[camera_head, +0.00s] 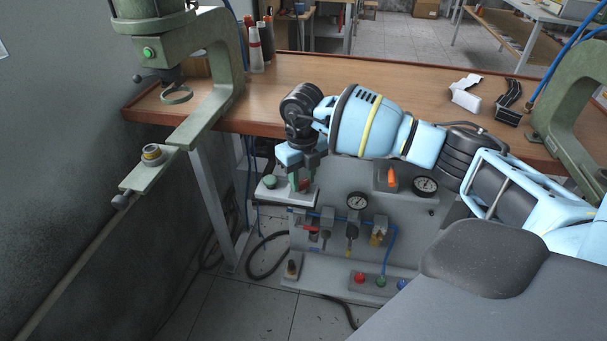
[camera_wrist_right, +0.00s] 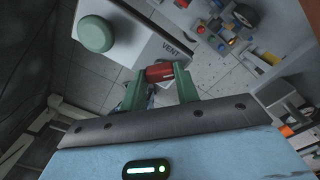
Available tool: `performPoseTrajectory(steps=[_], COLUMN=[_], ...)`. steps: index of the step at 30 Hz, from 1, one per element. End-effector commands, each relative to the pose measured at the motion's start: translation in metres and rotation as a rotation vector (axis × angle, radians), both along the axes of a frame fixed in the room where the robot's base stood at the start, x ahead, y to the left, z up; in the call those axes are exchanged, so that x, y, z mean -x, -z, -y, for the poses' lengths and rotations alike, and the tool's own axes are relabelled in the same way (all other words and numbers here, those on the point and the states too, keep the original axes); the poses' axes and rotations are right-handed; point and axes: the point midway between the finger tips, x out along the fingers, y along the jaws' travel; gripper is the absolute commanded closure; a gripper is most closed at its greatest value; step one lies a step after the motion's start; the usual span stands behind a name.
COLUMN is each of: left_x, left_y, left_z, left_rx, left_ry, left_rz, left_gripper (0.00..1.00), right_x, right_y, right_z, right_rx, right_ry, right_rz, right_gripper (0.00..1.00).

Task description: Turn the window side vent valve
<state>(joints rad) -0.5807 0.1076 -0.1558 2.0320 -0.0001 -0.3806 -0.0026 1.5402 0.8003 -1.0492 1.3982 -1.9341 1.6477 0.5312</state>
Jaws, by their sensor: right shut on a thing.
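My right gripper (camera_head: 303,181) hangs in front of the bench, fingers down, at a small white vent block (camera_head: 283,198) on the grey panel. In the right wrist view the fingers (camera_wrist_right: 163,84) are shut on a red valve handle (camera_wrist_right: 160,72). The handle sits by the edge of the white block (camera_wrist_right: 140,30), which carries the word VENT. A round green button (camera_head: 269,181) stands on the same block and also shows in the wrist view (camera_wrist_right: 95,33). The fingers partly hide the handle in the head view. My left gripper is not in view.
A wooden bench (camera_head: 300,72) runs behind, with green presses at left (camera_head: 227,60) and right (camera_head: 575,100). A black hose lies on the floor.

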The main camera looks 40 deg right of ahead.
Motion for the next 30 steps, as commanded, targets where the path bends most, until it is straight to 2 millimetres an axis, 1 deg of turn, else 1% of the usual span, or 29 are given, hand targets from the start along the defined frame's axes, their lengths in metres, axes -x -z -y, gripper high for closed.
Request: performPoseTrajectory(steps=[1,9,18,24,30], left_x=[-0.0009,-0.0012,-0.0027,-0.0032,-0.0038], left_y=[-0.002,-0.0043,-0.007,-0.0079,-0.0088], left_z=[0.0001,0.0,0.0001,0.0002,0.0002], left_rx=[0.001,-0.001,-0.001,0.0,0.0], left_ry=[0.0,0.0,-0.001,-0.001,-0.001], left_rz=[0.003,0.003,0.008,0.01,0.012], left_gripper=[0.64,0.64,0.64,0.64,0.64], right_x=[-0.0004,-0.0005,-0.0004,-0.0004,-0.0004], right_y=[-0.0022,-0.0014,-0.0008,-0.0005,-0.0004], right_z=[0.0,0.0001,0.0001,0.0002,0.0002], right_rx=[0.0,0.0,0.0,0.001,0.001], right_ry=[-0.042,-0.298,-0.548,-0.665,-0.732], right_rz=[0.002,0.002,0.002,0.001,0.002], right_gripper=[0.92,0.92,0.92,0.92,0.92])
